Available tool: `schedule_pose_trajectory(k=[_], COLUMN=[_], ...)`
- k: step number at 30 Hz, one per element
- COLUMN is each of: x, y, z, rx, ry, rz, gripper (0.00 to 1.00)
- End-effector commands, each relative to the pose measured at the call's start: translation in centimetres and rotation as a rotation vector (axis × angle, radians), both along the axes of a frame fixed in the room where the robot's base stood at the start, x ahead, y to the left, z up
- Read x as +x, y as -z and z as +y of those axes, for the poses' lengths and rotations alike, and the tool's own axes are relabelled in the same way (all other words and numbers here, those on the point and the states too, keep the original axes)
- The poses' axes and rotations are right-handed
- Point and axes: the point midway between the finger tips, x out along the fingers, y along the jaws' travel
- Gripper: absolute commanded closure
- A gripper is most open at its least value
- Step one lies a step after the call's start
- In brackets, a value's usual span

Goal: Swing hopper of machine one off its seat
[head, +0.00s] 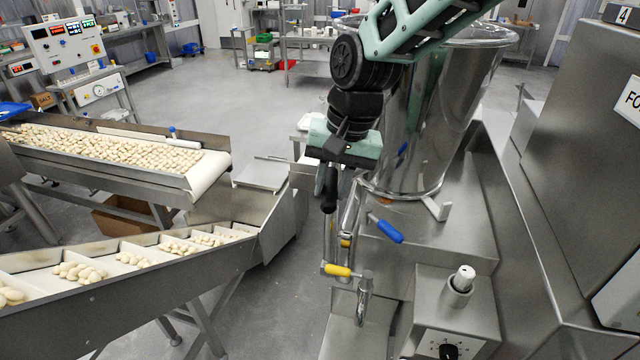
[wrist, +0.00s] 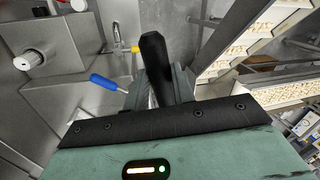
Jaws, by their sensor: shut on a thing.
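The hopper (head: 455,125) is a large shiny steel vessel on top of the steel machine (head: 470,235), right of centre in the head view. My arm hides part of its left side and rim. My gripper (head: 328,188) is at the hopper's left side, pointing down. It is shut on a black handle (head: 329,190), which also stands up between the fingers in the wrist view (wrist: 154,62). A blue-handled lever (head: 385,229) is below the hopper's base, and a yellow-handled one (head: 337,270) is lower left. Whether the hopper is fully on its seat cannot be told.
A tall steel cabinet (head: 580,130) stands close on the right. A knob post (head: 459,285) rises from the machine's front. Open floor lies behind.

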Motion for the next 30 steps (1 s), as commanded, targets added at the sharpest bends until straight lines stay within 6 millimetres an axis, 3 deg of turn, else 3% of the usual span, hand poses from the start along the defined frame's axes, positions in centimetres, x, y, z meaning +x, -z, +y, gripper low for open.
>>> schedule_pose_trajectory(k=[18, 30], x=[1.5, 4.0], y=[-0.2, -0.2], z=[-8.0, -11.3], rx=[0.0, 0.0], ry=[-0.571, -0.888], rz=[0.0, -0.001], gripper=[1.0, 1.0])
